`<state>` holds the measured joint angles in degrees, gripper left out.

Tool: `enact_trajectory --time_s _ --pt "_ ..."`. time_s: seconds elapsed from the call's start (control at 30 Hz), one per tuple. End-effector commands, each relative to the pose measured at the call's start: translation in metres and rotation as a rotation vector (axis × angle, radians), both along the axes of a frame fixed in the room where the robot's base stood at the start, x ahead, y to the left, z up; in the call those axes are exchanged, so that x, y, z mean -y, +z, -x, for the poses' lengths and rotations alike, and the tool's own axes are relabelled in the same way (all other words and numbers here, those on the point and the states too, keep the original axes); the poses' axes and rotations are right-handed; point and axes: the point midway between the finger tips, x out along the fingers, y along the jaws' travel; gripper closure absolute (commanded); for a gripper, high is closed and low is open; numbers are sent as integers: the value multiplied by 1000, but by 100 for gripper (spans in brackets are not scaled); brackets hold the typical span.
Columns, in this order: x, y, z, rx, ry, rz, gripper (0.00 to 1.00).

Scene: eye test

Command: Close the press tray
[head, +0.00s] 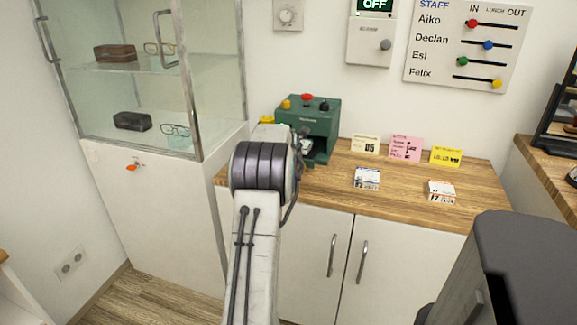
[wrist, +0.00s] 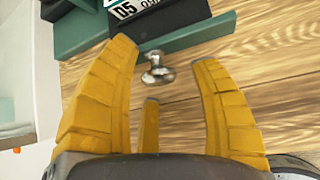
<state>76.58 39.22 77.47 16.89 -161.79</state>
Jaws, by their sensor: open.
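The green press (head: 308,122) stands on the wooden counter, with red, yellow and dark knobs on top. In the wrist view a green strip that looks like the tray's front (wrist: 195,35) lies over the wood, with a small silver knob (wrist: 157,68) on its near side. A card marked 05 (wrist: 135,8) lies just behind it. How far the tray sticks out is hard to tell. My gripper (wrist: 165,52) is open, its yellow fingers on either side of the knob, with no clear contact. In the head view my arm hides most of the gripper.
Several cards, including a pink one (head: 405,148), stand or lie on the counter (head: 400,185) right of the press. A glass cabinet (head: 140,90) with glasses and cases is at left. A dark grey rounded object (head: 525,240) fills the lower right.

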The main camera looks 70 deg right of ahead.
Motion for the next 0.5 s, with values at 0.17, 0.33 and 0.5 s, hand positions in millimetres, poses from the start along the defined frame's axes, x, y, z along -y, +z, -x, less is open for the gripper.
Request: enact_trajectory --time_s 0.17,0.33,0.5 --pt "1 -1 0 0 0 0 43" --pt "1 -1 0 0 0 0 44" --pt "1 -1 0 0 0 0 59"
